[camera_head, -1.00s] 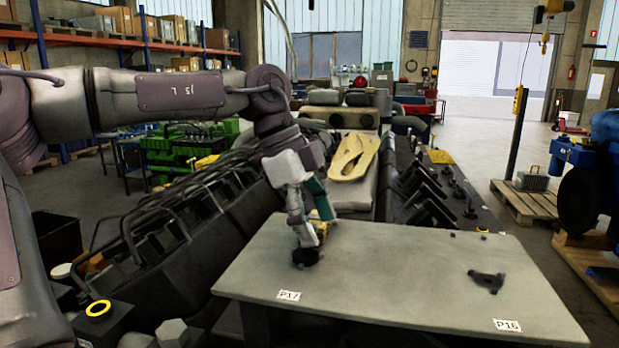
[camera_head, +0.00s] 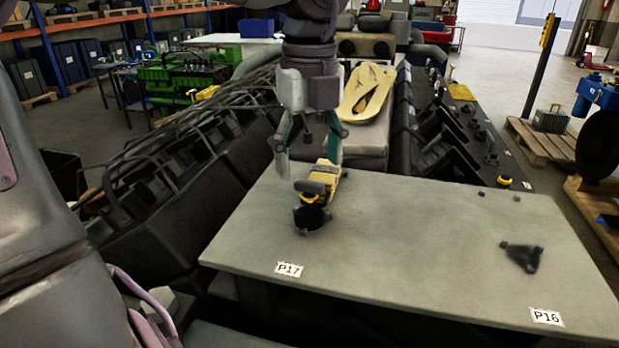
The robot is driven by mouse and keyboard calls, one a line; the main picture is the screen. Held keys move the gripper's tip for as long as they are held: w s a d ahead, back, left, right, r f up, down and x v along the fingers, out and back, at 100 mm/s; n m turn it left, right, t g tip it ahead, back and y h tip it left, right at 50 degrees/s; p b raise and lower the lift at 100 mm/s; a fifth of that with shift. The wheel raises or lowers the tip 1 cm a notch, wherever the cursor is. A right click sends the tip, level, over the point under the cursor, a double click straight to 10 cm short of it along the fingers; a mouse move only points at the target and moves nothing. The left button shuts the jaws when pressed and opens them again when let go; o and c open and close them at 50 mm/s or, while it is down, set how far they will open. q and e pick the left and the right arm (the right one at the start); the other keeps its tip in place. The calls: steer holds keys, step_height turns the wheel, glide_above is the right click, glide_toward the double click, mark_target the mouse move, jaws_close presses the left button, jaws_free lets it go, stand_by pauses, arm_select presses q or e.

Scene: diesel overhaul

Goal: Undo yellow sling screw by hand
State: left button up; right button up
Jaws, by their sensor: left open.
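A black knob-like screw head (camera_head: 312,217) with a yellow band stands on the grey table near its left front edge. A yellow sling piece (camera_head: 333,172) with a grey part across it lies just behind and partly over it. My left gripper (camera_head: 310,162) hangs above these from the back, fingers pointing down. Its two fingers are apart with nothing held between them. The left fingertip is above and left of the screw; the right one is close to the yellow piece, and I cannot tell whether it touches. My right gripper is not in view.
The grey table top (camera_head: 420,240) is mostly bare. A black three-armed part (camera_head: 522,257) lies at its right, with small dark pieces at the back edge. Labels P17 and P16 mark the front edge.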

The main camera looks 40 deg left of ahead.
mark_target(309, 182)
arm_select(q)
steer(key=m+p, duration=0.1)
steer(key=m, duration=0.1)
steer(key=m+p, duration=0.2)
steer(key=m, duration=0.1)
steer(key=m+p, duration=0.1)
steer(key=m, duration=0.1)
steer(key=shift+r+m+p, duration=0.3)
steer(key=shift+r, duration=0.1)
steer(key=m+p, duration=0.6)
steer(key=m, duration=0.2)
steer(key=shift+r+m, duration=0.1)
steer(key=shift+m, duration=0.3)
steer(key=shift+f+m+p, duration=0.25)
steer(key=shift+m+p, duration=0.25)
steer(key=shift+m, duration=0.5)
steer(key=shift+a+f+m+b, duration=0.1)
steer(key=shift+f+m+b, duration=0.35)
steer(key=shift+m, duration=0.45)
steer(key=m, duration=0.3)
steer(key=shift+r, duration=0.15)
steer(key=m, duration=0.3)
steer(key=shift+m, duration=0.3)
step_height(309, 182, down, 5)
steer(key=b, duration=0.5)
